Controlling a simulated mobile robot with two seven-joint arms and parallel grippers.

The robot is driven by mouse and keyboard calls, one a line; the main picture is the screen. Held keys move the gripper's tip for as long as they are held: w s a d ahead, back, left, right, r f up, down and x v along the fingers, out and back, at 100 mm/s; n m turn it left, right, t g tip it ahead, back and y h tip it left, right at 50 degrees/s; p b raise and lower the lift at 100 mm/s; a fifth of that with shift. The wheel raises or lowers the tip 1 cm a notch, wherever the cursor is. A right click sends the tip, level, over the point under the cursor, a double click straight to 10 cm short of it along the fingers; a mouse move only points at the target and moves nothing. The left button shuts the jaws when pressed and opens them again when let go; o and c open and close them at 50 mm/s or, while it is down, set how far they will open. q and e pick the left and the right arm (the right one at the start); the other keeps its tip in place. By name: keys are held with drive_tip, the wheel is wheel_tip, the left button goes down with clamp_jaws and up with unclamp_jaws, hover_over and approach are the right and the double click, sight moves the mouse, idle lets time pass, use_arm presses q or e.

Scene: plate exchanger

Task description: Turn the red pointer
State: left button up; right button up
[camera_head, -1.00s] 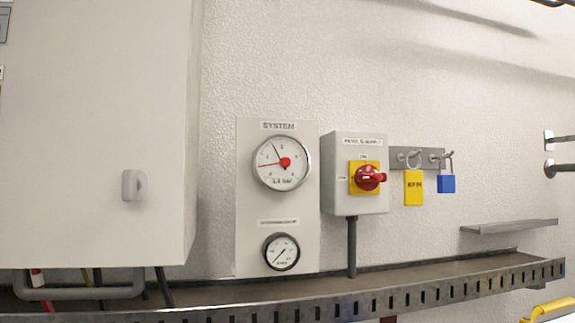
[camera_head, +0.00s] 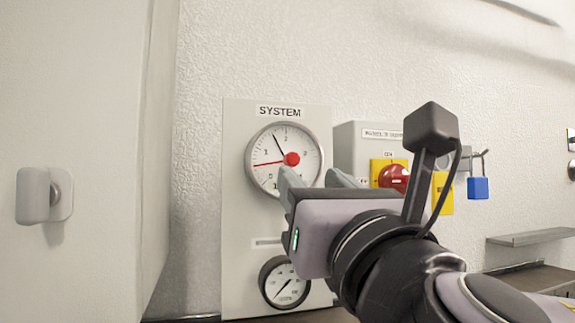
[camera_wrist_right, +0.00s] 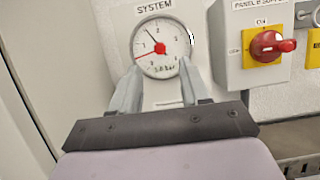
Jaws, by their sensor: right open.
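The SYSTEM gauge (camera_head: 284,150) is a round white dial on a pale panel. Its red pointer (camera_head: 268,163) has a red hub (camera_head: 291,159) and points left, a little below level. A thin black needle points up and left. The gauge also shows in the right wrist view (camera_wrist_right: 172,40), between my fingertips. My right gripper (camera_head: 314,180) is open and empty, in front of the gauge's lower part. In the right wrist view its two fingers (camera_wrist_right: 157,75) are spread on either side of the dial's lower half. I cannot tell if they touch it. My left gripper is not in view.
A grey switch box (camera_wrist_right: 233,70) with a red rotary handle (camera_wrist_right: 266,46) on a yellow plate is right of the gauge. A smaller gauge (camera_head: 285,283) sits below. A blue padlock (camera_head: 478,188) hangs further right. A large pale cabinet (camera_head: 95,100) stands at left.

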sight(293, 161)
drive_tip(key=p+x, duration=0.1)
drive_tip(key=x, duration=0.2)
drive_tip(key=p+x, duration=0.1)
drive_tip(key=x, duration=0.2)
drive_tip(key=shift+s+r+p, duration=0.15)
drive_tip(key=shift+r+p, duration=0.05)
drive_tip(key=shift+p, duration=0.1)
drive_tip(key=shift+w+r, duration=0.1)
drive_tip(key=shift+w, duration=0.35)
drive_tip(key=shift+a, duration=0.1)
clamp_jaws()
